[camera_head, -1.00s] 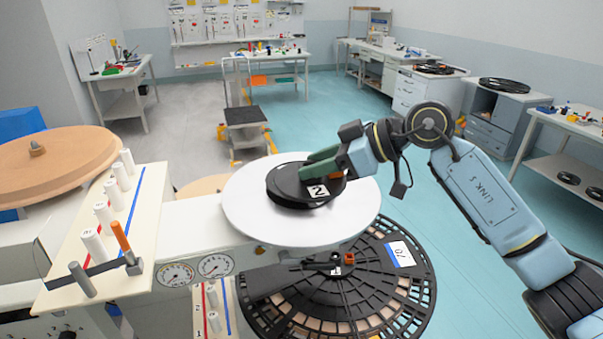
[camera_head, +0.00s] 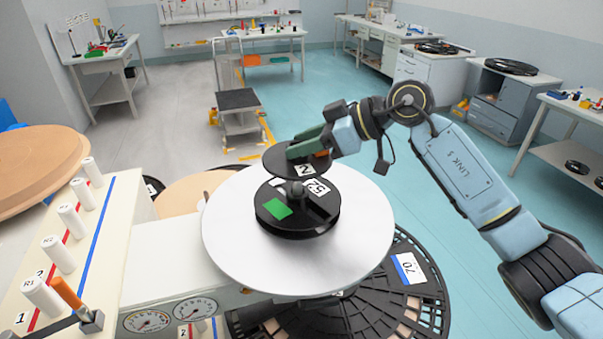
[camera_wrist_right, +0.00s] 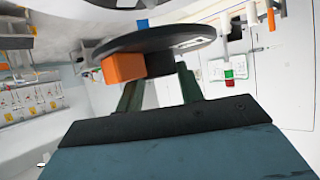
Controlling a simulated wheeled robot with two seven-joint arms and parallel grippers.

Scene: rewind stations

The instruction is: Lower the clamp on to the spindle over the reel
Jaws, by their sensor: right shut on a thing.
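The clamp (camera_head: 285,160), a black disc marked 2 with an orange block, is held in my right gripper (camera_head: 303,149). In the right wrist view, the two fingers are shut on the dark block under the clamp disc (camera_wrist_right: 165,37), beside the orange block (camera_wrist_right: 123,68). The black reel (camera_head: 308,222), with a green sticker and white number labels, lies flat on the round white platter (camera_head: 370,245). The knob-like spindle top (camera_head: 296,188) shows at the reel's middle. The clamp appears above and toward the back of the reel, apart from it. My left gripper is not in view.
A large black slotted disc (camera_head: 408,297) with a 70 label lies below the platter. A cream panel (camera_head: 110,235) with white rollers and an orange-handled lever stands at the left, and a tan disc (camera_head: 35,165) beyond it. A cart (camera_head: 238,115) stands behind.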

